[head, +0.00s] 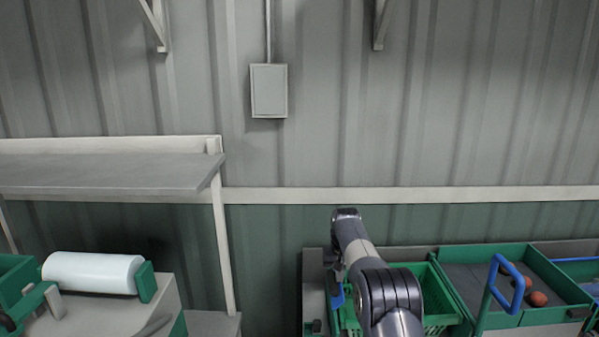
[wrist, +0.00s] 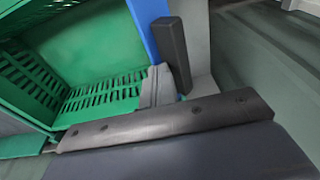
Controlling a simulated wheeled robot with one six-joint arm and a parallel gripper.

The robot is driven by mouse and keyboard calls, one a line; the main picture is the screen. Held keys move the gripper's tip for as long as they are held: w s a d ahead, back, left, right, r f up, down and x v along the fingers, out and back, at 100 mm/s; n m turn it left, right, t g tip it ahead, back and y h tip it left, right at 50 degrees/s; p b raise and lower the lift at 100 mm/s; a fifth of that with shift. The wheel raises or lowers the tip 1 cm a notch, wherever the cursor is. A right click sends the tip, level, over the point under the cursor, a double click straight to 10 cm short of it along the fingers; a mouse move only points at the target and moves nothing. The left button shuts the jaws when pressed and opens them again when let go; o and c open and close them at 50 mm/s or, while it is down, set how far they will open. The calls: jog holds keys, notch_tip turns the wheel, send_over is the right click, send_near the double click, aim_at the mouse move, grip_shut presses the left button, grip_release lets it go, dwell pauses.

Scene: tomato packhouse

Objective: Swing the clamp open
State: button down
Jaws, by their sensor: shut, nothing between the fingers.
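A blue part (head: 338,298), which looks like the clamp, stands at the left edge of a green slatted crate (head: 437,322). In the wrist view a blue strip (wrist: 143,22) runs along the crate's wall (wrist: 137,48), close beside my gripper's dark fingers (wrist: 172,25). The fingers are together with nothing held. I cannot tell whether they touch the blue part. Most of the clamp is out of view or hidden, so its exact position is unclear. In the head view my arm covers part of the crate, and the fingers do not show clearly.
A white roll (head: 92,272) sits on a machine at left, below a grey shelf (head: 110,172). The corrugated wall (head: 400,120) stands behind.

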jog(key=shift+w+r, duration=0.1)
jog(key=shift+r, duration=0.5)
jog(key=shift+d+r, duration=0.3)
jog(key=shift+d, duration=0.1)
jog(key=d, duration=0.5)
jog(key=shift+d, duration=0.25)
notch_tip(320, 180, down, 5)
jog(key=shift+f+b, duration=0.1)
jog(key=shift+b, duration=0.95)
jog(key=shift+a, duration=0.15)
